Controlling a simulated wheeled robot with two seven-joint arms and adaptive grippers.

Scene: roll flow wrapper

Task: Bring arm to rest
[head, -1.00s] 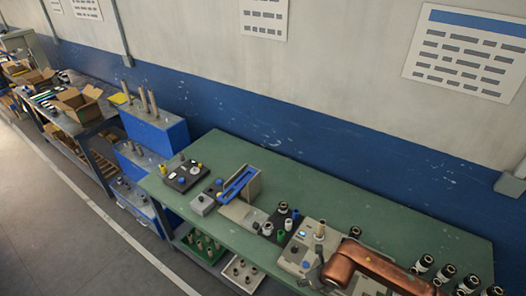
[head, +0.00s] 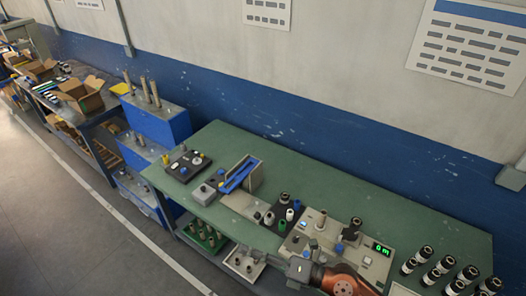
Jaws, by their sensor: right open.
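My right arm, copper-coloured, comes in at the bottom edge of the head view. Its grey right gripper (head: 300,269) is at the front edge of the green bench (head: 225,147), by the near side of the light grey machine (head: 370,264). The gripper is open, with nothing seen in it; its fingers are small and hard to make out. My left gripper is out of view.
The machine bears posts and a green-lit display (head: 383,250). Several black-and-white rolls (head: 424,254) stand at the bench's right. A blue-lined holder (head: 240,175) and dark tray (head: 187,164) stand left. The bench's back strip is clear.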

